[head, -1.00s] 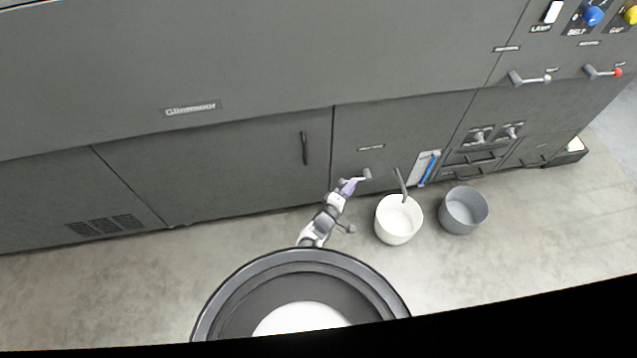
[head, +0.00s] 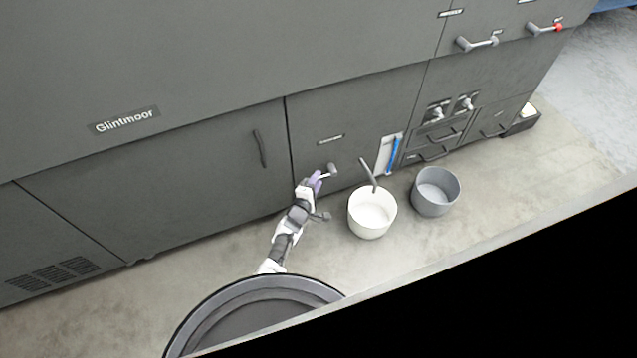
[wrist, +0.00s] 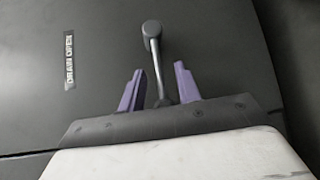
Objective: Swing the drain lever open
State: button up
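The drain lever (wrist: 156,60) is a grey metal rod on a round pivot, on the dark machine front. In the wrist view a label reading "DRAIN OPEN" (wrist: 69,57) is at its left. My gripper (wrist: 160,82) has two purple fingers, spread apart, one on each side of the lever's rod. The rod's lower end is near the gripper's palm. In the head view the lever (head: 332,169) shows small low on the panel, with my gripper (head: 318,180) at it.
A white bucket (head: 371,222) stands on the floor right of my arm, under a dark pipe (head: 368,172). A grey bucket (head: 435,203) stands beside it. A blue-marked gauge (head: 393,155), valves and drawer handles lie to the right. Floor at left is clear.

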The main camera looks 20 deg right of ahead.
jog(key=shift+b+x, duration=0.45)
jog(key=shift+x, duration=0.65)
grip_shut()
